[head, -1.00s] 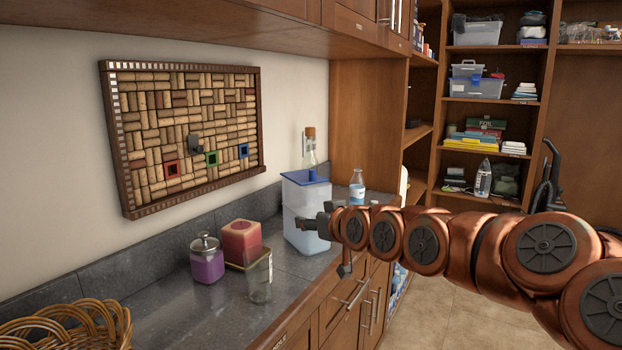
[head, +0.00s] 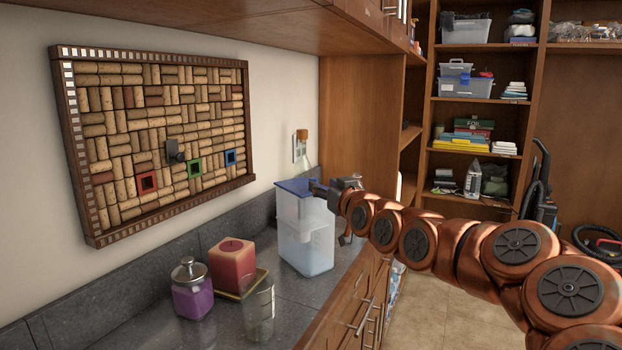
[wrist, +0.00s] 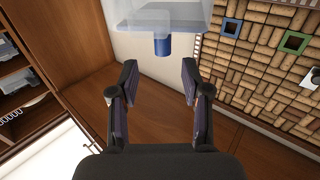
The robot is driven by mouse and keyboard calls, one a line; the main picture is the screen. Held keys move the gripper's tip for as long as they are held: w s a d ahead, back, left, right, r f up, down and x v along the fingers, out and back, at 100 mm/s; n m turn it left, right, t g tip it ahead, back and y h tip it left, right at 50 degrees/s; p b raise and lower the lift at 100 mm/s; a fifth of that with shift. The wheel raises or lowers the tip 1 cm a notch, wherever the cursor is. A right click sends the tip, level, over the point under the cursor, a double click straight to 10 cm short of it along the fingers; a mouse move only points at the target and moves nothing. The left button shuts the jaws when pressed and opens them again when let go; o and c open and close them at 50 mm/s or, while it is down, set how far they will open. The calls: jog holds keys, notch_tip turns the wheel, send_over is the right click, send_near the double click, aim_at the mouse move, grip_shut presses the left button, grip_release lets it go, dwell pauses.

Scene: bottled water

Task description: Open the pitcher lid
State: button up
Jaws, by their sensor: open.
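The pitcher (head: 307,245) is a translucent container with a blue lid (head: 292,186), upright on the dark counter by the wall. The lid lies on its top. My gripper (head: 318,188) is at lid height, overlapping the right edge of the lid in the head view; I cannot tell if it touches. In the wrist view my gripper (wrist: 158,82) has its two fingers apart with nothing between them. The pitcher (wrist: 155,15) shows at the top there, with a small blue part (wrist: 162,46) just beyond the fingertips, seemingly part of the lid.
A purple jar (head: 192,298), a red candle (head: 232,262) on a gold tray and a clear glass (head: 260,312) stand on the counter, nearer than the pitcher. A bottle with a cork (head: 303,150) stands behind the pitcher. A cork board (head: 160,140) hangs on the wall.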

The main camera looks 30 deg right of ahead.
jog(key=shift+w+d+p, duration=0.15)
jog(key=shift+w+p, duration=0.25)
jog(key=shift+w, duration=1.25)
jog(key=shift+w+d+p, duration=0.15)
jog(key=shift+w+p, duration=0.2)
jog(key=shift+w, duration=1.25)
grip_shut()
